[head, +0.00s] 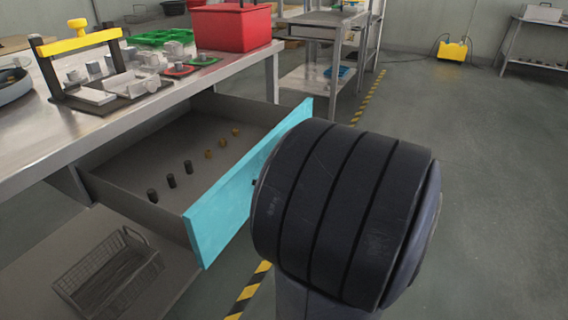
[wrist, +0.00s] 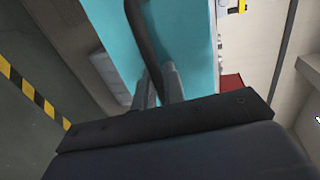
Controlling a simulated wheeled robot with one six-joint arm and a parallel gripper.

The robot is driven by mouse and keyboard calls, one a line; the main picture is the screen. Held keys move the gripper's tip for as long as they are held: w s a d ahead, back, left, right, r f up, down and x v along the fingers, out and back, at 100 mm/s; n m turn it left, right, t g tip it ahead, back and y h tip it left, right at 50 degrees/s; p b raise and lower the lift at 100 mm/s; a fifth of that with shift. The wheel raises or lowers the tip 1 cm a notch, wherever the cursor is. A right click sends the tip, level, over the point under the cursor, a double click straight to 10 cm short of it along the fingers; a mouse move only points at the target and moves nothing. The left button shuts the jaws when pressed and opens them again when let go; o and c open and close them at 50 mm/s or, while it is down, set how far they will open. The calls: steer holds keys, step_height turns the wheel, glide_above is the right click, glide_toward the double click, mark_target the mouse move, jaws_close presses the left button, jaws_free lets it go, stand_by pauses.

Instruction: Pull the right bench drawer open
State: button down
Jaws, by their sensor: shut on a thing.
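The bench drawer (head: 130,188) stands pulled out from under the bench top, with its turquoise front (head: 218,218) well clear of the bench edge. Its inside shows, holding dark pegs (head: 171,181) and brass-coloured pegs (head: 222,142). In the wrist view the turquoise front (wrist: 197,45) fills the middle, with a dark bar handle (wrist: 139,30) across it. My gripper (wrist: 160,82) is shut on the handle. In the head view my dark arm link hides the gripper, the handle and part of the drawer front.
The bench top (head: 110,130) carries a yellow-handled fixture (head: 78,45), a red bin (head: 230,28) and a green tray (head: 160,38). A wire basket (head: 108,275) sits on the shelf below. Open floor (head: 480,180) lies to the right, with yellow-black tape (head: 248,290) along the bench.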

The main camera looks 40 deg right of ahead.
steer(key=c, duration=1.6)
jaws_free()
steer(key=p+v, duration=0.3)
steer(key=v, duration=0.7)
steer(key=shift+s+d, duration=0.1)
steer(key=shift+s, duration=0.3)
steer(key=shift+w, duration=0.1)
steer(key=shift+b+x, duration=1.5)
steer(key=shift+x, duration=4)
steer(key=shift+r, duration=0.1)
